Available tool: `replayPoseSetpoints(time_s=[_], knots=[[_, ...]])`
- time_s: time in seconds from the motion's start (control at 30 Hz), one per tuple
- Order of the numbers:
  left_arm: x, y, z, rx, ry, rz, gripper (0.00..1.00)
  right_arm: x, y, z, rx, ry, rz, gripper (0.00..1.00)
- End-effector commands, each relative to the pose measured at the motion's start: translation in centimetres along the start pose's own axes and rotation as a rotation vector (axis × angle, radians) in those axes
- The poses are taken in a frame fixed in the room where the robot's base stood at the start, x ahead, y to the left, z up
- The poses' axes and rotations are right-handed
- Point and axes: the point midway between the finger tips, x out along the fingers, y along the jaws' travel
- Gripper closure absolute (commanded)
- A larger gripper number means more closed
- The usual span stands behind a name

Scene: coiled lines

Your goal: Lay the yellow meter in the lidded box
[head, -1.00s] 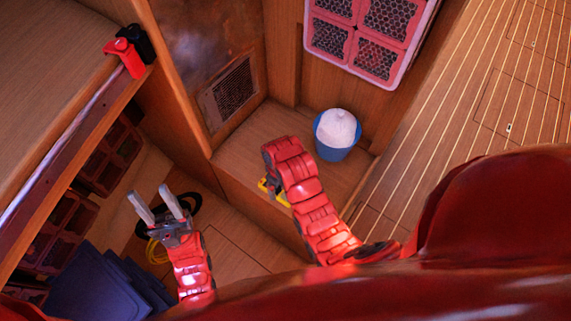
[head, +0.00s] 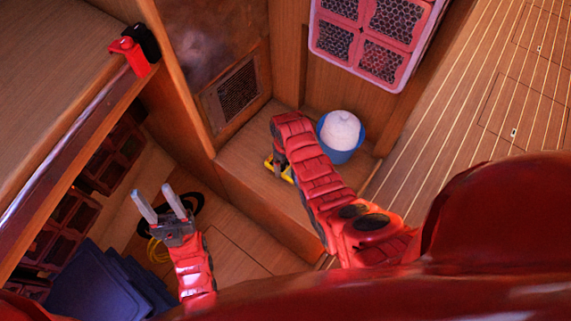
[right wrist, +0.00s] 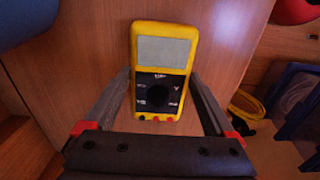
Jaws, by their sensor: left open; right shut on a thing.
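The yellow meter (right wrist: 163,54), with a grey screen and a black dial face, stands between the fingers of my right gripper (right wrist: 160,98) in the right wrist view. That gripper is shut on it. In the head view only yellow edges of the meter (head: 285,174) show beside my right gripper (head: 276,165), over the wooden ledge; the arm hides the rest. My left gripper (head: 152,190) is open and empty at the lower left. I cannot make out a lidded box for sure; dark blue flat-sided pieces (head: 95,285) lie at the lower left.
A blue bucket (head: 339,154) with white contents stands on the ledge right of my right gripper. A black coil (head: 197,203) and a yellow coil (head: 157,250) lie near my left gripper. Red and black items (head: 129,55) sit on the counter edge. Open floor lies right.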

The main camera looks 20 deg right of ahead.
Motion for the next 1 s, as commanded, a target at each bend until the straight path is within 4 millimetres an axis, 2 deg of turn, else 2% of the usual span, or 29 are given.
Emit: replayPoseSetpoints(time_s=[0.47, 0.5, 0.53, 0.77, 1.0], knots=[[-0.3, 0.0, 0.1, 0.0, 0.0, 0.0, 0.5, 1.1, 0.0, 0.0, 0.0, 0.0, 0.0, 0.78], [-0.2, 0.0, 0.0, 0.0, 0.0, 0.0, 0.5, 1.0, 0.0, 0.0, 0.0, 0.0, 0.0, 0.03], [-0.2, 0.0, 0.0, 0.0, 0.0, 0.0, 0.5, 1.0, 0.0, 0.0, 0.0, 0.0, 0.0, 0.0], [-0.1, 0.0, 0.0, 0.0, 0.0, 0.0, 0.5, 0.9, 0.0, 0.0, 0.0, 0.0, 0.0, 0.0], [0.0, 0.0, 0.0, 0.0, 0.0, 0.0, 0.5, -1.0, 0.1, -0.1, 0.0, 0.003, 0.002, 0.0]])
